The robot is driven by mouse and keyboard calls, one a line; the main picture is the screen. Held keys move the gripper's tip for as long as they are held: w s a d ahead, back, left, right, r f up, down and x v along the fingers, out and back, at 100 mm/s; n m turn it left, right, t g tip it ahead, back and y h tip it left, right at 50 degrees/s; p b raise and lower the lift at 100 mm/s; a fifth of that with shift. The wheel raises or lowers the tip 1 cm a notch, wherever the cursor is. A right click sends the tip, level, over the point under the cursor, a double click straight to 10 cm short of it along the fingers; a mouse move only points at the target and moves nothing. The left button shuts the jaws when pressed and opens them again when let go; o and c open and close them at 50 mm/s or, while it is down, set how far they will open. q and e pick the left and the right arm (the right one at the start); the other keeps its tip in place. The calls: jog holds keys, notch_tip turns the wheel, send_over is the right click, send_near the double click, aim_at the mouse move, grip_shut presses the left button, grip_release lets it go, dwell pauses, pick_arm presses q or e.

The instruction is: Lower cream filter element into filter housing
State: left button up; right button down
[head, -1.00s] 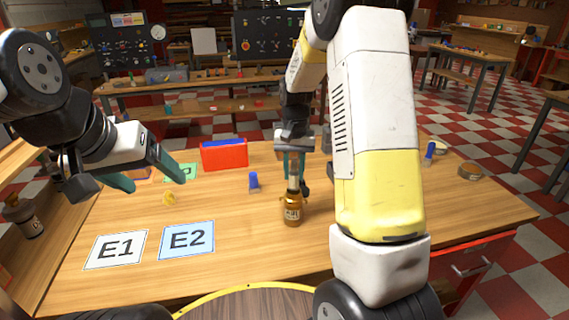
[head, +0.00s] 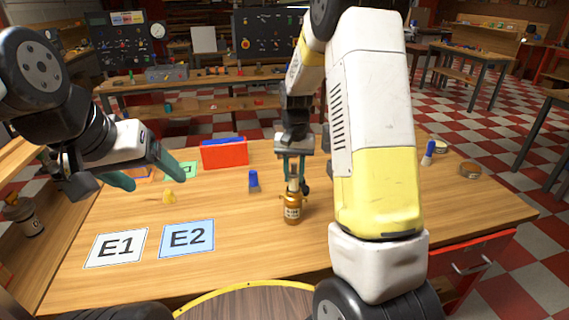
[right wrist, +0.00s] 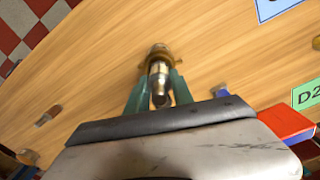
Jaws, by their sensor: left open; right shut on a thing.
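The filter housing (head: 292,211) is an amber, bottle-like body with a pale label, upright on the bench near the middle. It also shows beyond my fingers in the right wrist view (right wrist: 157,52). My right gripper (head: 297,180) is directly above it, fingers pointing down, shut on the slim, pale filter element (head: 293,187). The element also shows between the fingers (right wrist: 158,72). Its lower end meets or overlaps the housing's top; how deep it sits is hidden. My left gripper (head: 153,180) is open and empty above the bench's left side.
A red box (head: 224,155) and a blue-topped piece (head: 254,181) stand left of the housing. A small yellow piece (head: 169,197) lies further left. Cards E1 (head: 116,249) and E2 (head: 187,239) lie at the front left. A dark item stands close behind the housing's right side.

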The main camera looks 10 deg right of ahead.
aim_at(294, 163)
jog(key=shift+f, duration=1.4)
jog(key=c, duration=1)
grip_release()
notch_tip(294, 163, up, 8)
jog(key=shift+f, duration=0.1)
